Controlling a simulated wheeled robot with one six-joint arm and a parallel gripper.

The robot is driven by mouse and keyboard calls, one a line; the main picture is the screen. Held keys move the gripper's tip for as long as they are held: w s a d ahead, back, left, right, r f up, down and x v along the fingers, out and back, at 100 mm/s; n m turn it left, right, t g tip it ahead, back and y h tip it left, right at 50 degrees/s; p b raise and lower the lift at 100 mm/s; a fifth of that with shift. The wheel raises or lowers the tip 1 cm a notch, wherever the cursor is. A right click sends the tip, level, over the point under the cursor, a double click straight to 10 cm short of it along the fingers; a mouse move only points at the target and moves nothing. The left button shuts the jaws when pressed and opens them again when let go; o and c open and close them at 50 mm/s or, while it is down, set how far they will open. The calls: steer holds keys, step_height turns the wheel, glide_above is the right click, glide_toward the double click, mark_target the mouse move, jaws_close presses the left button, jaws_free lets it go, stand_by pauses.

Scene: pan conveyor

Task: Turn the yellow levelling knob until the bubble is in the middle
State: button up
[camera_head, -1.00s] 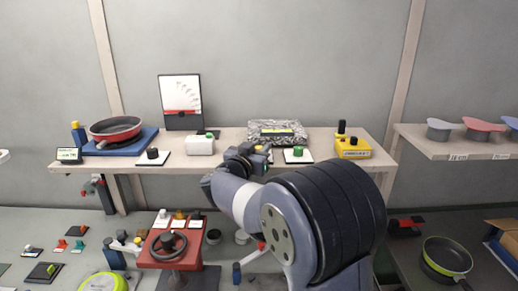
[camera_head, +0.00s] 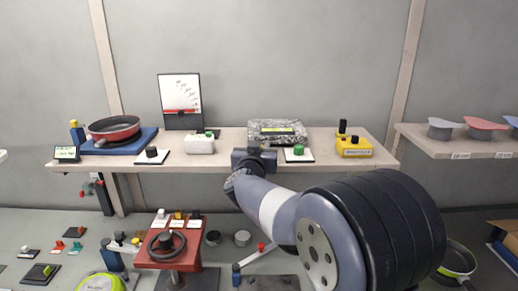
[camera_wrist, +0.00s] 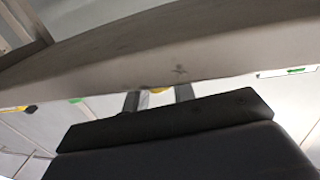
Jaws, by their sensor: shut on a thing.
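The speckled grey slab (camera_head: 262,140) stands at the back of the shelf, with a yellow-green level vial (camera_head: 278,131) on its front. The bubble is too small to make out. My gripper (camera_wrist: 158,93) is at the shelf's front edge, just before the slab. In the wrist view a sliver of the yellow levelling knob (camera_wrist: 160,90) shows between its two grey fingers, which are shut on it. The shelf edge hides most of the knob there, and my gripper hides it in the head view.
A green knob on a white plate (camera_head: 299,152) is close to the right of my gripper. A white box (camera_head: 200,145) stands to the left, and a yellow box (camera_head: 353,147) further right. The shelf (camera_head: 225,150) edge runs close above my wrist.

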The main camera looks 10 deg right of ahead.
steer(key=o, duration=1)
steer(key=shift+c, duration=0.2)
steer(key=b+v, duration=0.1)
steer(key=v, duration=1)
steer(key=shift+w+r, duration=0.1)
steer(key=shift+w, duration=0.05)
steer(key=p+x, duration=0.1)
steer(key=x, duration=0.9)
steer(key=shift+w+d, duration=0.1)
steer(key=shift+w+p, duration=0.3)
steer(key=shift+w, duration=0.05)
steer(key=shift+m+g+h+p, duration=0.35)
steer(key=shift+m+g+h, duration=0.25)
steer(key=shift+h, duration=0.4)
steer(key=shift+s, duration=0.1)
